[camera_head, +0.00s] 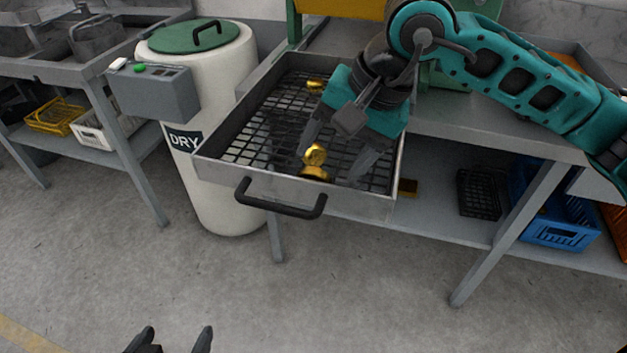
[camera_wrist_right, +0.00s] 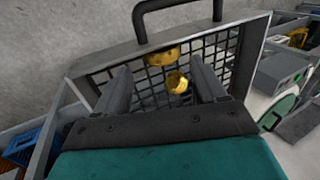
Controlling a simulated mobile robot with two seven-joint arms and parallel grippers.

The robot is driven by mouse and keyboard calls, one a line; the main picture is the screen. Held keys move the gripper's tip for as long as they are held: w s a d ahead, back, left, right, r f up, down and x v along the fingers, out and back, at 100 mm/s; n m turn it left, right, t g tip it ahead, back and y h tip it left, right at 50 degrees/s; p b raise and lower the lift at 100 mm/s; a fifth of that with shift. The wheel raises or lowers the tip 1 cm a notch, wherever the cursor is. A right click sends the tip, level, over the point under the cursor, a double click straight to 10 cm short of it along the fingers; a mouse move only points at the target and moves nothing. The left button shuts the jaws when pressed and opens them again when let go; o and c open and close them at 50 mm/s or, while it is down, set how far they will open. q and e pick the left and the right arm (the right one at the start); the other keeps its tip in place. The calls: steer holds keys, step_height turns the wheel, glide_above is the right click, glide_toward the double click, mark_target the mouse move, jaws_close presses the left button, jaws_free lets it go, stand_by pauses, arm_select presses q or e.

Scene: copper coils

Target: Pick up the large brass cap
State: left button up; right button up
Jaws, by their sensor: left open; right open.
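Two brass pieces lie close together near the front wall of the mesh-bottomed tray. The one nearest the wall looks larger, like the large brass cap (camera_head: 316,173); it also shows in the right wrist view (camera_wrist_right: 162,56). A smaller rounded brass piece (camera_head: 315,154) sits just behind it and shows in the right wrist view (camera_wrist_right: 177,82). My right gripper (camera_head: 332,163) is open, pointing down into the tray, with its fingers on either side of these pieces, apparently holding nothing. My left gripper (camera_head: 170,342) is open and empty at the bottom edge, far from the tray.
The metal tray (camera_head: 222,174) has raised walls and a black front handle (camera_head: 281,200). Another brass piece (camera_head: 315,85) lies toward its back. A white drum marked DRY (camera_head: 215,90) stands left of it. A blue crate (camera_head: 560,230) is on the lower shelf. The front floor is clear.

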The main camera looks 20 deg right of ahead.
mark_target(321, 168)
steer(key=x, duration=0.5)
steer(key=shift+w+r, duration=0.1)
steer(key=shift+w, duration=0.1)
steer(key=c, duration=0.9)
steer(key=shift+o, duration=0.2)
steer(key=shift+r, duration=0.1)
